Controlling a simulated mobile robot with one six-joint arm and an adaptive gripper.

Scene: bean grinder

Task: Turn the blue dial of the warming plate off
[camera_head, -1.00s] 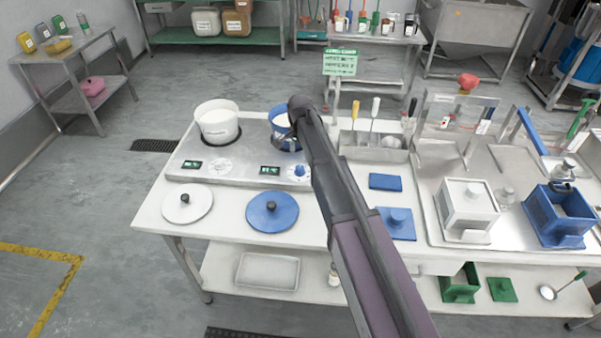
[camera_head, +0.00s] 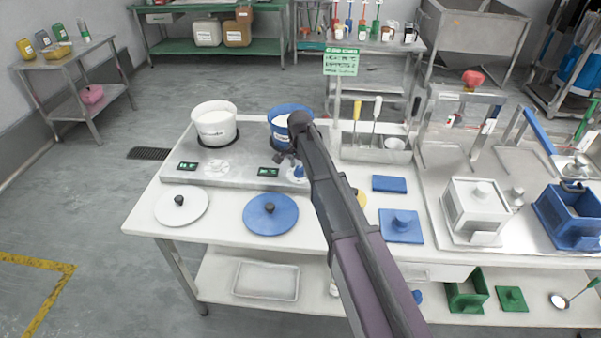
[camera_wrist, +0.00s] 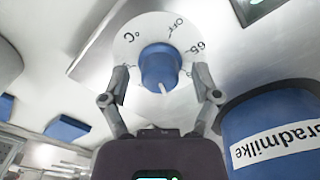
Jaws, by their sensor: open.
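The blue dial (camera_wrist: 160,66) sits on a round white scale (camera_wrist: 128,45) marked °C, OFF and 65. The dial's white pointer is toward the bottom of the wrist view, away from the OFF mark at the upper right. My gripper (camera_wrist: 161,76) is open, with one finger on each side of the dial; I cannot tell whether either touches it. In the head view the dial (camera_head: 299,172) shows beside my gripper (camera_head: 285,157), at the front right of the warming plate (camera_head: 235,177). My arm partly hides this area.
A blue pot (camera_head: 281,117) stands right behind the dial, and its labelled side is close at right in the wrist view (camera_wrist: 265,125). A white pot (camera_head: 213,127) stands at left. White and blue lids (camera_head: 258,222) lie in front of the plate.

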